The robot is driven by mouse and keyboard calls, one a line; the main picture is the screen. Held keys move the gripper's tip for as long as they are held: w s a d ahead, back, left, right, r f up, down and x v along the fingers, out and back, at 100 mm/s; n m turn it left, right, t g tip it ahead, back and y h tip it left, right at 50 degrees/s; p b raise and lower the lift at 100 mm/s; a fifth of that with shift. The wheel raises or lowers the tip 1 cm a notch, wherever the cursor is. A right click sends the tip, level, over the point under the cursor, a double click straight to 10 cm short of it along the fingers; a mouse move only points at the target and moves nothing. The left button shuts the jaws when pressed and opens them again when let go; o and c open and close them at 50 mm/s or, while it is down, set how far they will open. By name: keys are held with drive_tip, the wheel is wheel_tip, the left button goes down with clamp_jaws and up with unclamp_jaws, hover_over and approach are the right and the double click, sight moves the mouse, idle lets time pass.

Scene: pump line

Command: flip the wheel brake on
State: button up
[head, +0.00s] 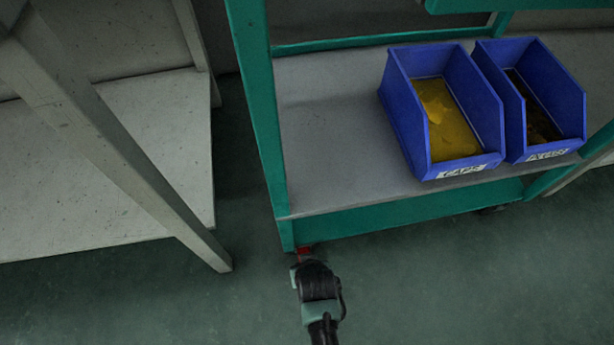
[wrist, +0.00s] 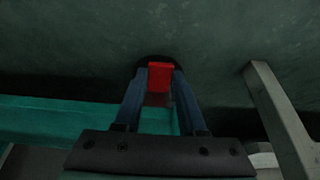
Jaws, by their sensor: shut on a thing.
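The wheel brake is a small red pedal (wrist: 159,77) at a dark caster wheel, low at the cart's front left corner. In the head view a bit of its red (head: 304,252) shows just below the green corner post. My gripper (wrist: 160,88) is shut on the red pedal, with one finger on each side of it. In the head view my gripper (head: 303,264) reaches the foot of the post, and its fingertips are mostly hidden by the wrist. The wheel is largely hidden, and the pedal's tilt is hard to tell.
The green cart (head: 262,130) carries a grey shelf (head: 330,150) with two blue bins (head: 405,115) (head: 545,90), one holding yellow pieces. A pale rack with a slanting leg (head: 150,170) stands close on the left. The green floor in front is clear.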

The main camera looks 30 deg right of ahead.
clamp_jaws()
drive_tip(key=f+t+b, duration=0.1)
drive_tip(key=t, duration=0.1)
drive_tip(key=f+t+h+b, duration=0.1)
drive_tip(key=b, duration=0.1)
drive_tip(key=f+t+b, duration=0.1)
drive_tip(key=t, duration=0.1)
drive_tip(key=shift+s+a+t+h, duration=0.15)
drive_tip(key=shift+s+t+h, duration=0.15)
drive_tip(key=shift+s, duration=0.1)
drive_tip(key=o, duration=0.9)
unclamp_jaws()
drive_tip(key=shift+r, duration=0.15)
